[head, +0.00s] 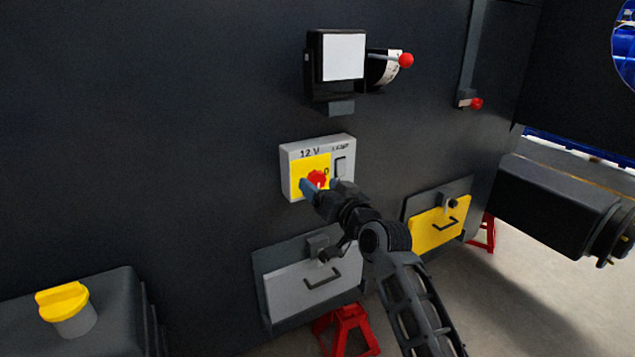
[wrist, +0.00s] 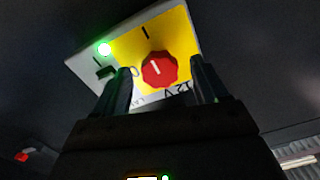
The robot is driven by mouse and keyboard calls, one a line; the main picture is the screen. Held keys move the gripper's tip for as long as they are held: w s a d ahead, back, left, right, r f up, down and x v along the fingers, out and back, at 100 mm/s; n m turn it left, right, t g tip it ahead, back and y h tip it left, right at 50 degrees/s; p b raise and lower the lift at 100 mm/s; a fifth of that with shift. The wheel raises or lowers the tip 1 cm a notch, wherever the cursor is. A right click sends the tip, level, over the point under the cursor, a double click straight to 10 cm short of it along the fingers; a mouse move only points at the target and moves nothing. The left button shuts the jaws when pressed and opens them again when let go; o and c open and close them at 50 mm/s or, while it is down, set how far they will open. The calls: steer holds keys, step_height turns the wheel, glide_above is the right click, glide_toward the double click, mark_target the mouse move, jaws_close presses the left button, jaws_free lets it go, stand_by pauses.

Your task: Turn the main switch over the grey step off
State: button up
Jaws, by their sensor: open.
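The main switch is a red knob (head: 316,178) on the yellow face of a pale box (head: 286,172) marked 12 V. The box is on the dark wall above the grey step (head: 290,290). In the wrist view the knob (wrist: 160,72) carries a white line pointing to the upper left, roughly toward the "I" mark; the "0" is at its left. A green lamp (wrist: 104,48) glows on the box. My gripper (head: 318,188) is open in front of the box, its fingers either side of the knob in the wrist view. I cannot tell whether they touch it.
A black unit (head: 316,80) with a red-balled lever (head: 405,60) is above the box. A yellow step (head: 430,232) is to the right, and a yellow cap (head: 62,300) at lower left. A dark cylinder (head: 550,205) juts out at right.

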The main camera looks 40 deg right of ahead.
steer(key=shift+x, duration=0.85)
steer(key=shift+c, duration=0.4)
steer(key=c, duration=1)
